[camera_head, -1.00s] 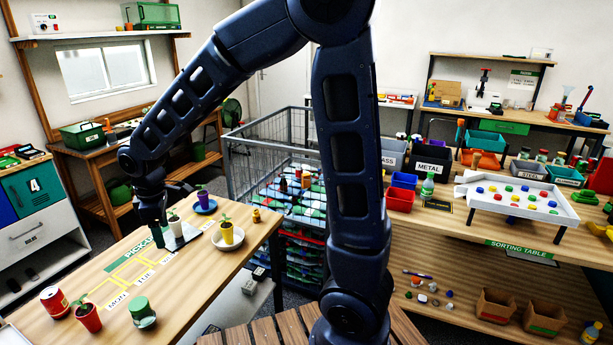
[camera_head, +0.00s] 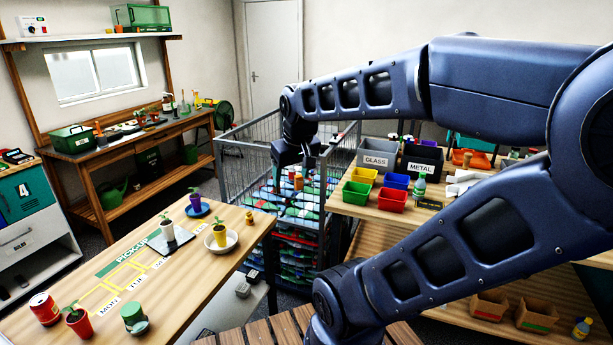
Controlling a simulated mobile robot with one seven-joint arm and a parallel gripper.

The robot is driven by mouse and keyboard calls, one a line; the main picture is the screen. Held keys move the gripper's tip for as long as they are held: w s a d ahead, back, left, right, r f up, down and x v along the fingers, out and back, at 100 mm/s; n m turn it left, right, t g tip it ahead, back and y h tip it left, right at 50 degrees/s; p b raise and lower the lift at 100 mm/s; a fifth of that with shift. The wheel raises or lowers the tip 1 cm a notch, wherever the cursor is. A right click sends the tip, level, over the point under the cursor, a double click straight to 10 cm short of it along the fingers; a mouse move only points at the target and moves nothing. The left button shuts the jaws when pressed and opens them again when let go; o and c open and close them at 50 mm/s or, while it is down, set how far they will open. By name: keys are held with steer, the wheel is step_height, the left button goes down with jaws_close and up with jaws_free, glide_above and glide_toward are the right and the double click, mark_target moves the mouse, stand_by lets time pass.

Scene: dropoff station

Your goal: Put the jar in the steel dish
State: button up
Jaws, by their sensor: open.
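A tiny amber container (camera_head: 249,218) stands at the table's far right corner. I cannot make out a steel dish for certain; a flat grey plate (camera_head: 157,244) lies under a white potted plant. My gripper (camera_head: 289,166) is open above the wire cage, away from the table. Its fingertips are small and partly lost against the cage.
The pick-up table (camera_head: 190,290) also holds a red can (camera_head: 44,308), a red potted plant (camera_head: 78,322) and a white bowl (camera_head: 221,242) with a yellow pot. The wire cage (camera_head: 232,165) holds stacked goods. Coloured bins (camera_head: 391,199) stand right of it. The table's right front is clear.

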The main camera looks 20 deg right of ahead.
steer(key=s+d+m, duration=0.2)
steer(key=s+d, duration=0.1)
